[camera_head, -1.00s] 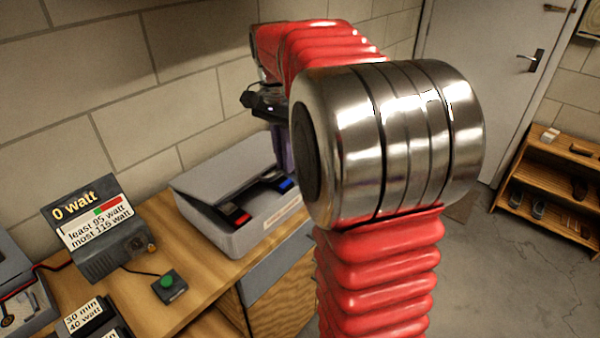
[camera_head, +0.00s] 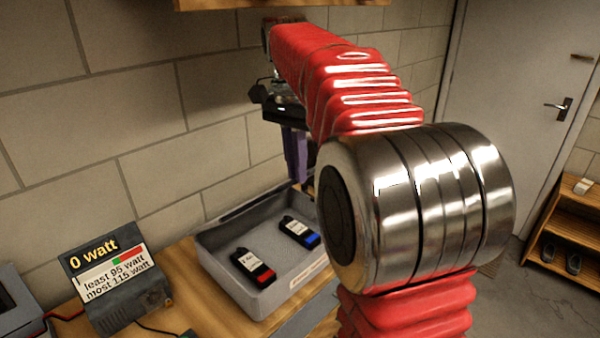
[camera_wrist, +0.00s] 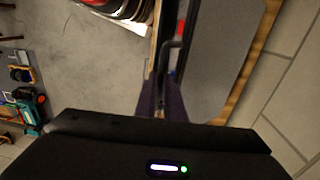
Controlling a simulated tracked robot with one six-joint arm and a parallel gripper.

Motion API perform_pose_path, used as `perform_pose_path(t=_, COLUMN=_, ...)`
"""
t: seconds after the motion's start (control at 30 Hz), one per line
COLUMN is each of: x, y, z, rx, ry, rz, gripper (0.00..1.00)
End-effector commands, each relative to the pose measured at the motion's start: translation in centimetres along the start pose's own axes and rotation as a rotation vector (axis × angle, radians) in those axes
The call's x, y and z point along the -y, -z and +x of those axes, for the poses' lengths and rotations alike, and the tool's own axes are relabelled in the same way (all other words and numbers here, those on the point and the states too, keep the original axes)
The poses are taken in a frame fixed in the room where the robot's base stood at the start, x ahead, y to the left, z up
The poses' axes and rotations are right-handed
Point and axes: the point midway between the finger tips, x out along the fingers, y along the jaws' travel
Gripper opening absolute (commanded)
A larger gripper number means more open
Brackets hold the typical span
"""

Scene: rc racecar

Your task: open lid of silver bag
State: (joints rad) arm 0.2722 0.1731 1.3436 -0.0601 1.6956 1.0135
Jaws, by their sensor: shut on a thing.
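The silver bag (camera_head: 225,276) is a grey case on the wooden bench in the head view, its inside now open to view. Its lid (camera_head: 245,206) stands raised at the back, seen nearly edge-on. In the wrist view the lid (camera_wrist: 225,60) is a broad grey panel with a dark handle (camera_wrist: 171,50) along its edge. My gripper (camera_head: 298,178) points down at the back right of the bag. Its purple fingers, also in the wrist view (camera_wrist: 160,100), are shut on the lid at its handle side; the exact contact is partly hidden.
A red-ended battery (camera_head: 253,267) and a blue-ended battery (camera_head: 299,231) lie inside the bag. A watt display (camera_head: 115,280) stands to its left. The brick wall is close behind. A shelf (camera_head: 565,235) stands at the right by the door.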

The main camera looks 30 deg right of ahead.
Motion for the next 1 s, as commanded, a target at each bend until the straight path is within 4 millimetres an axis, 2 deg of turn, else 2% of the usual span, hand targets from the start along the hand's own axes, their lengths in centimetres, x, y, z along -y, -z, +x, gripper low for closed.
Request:
perform_pose_path(t=0.03, x=1.13, y=-0.51, z=0.85, rx=0.019, ry=0.012, rz=-0.012, gripper=0.0)
perform_pose_path(t=0.27, x=0.89, y=-0.13, z=0.95, rx=0.021, ry=0.01, rz=-0.004, gripper=0.0)
perform_pose_path(t=0.3, x=0.88, y=-0.09, z=0.96, rx=0.021, ry=0.011, rz=-0.003, gripper=0.1)
perform_pose_path(t=0.57, x=0.62, y=0.08, z=0.81, rx=0.02, ry=0.013, rz=0.001, gripper=0.28)
perform_pose_path(t=1.0, x=0.39, y=0.32, z=0.61, rx=0.016, ry=0.014, rz=0.006, gripper=0.28)
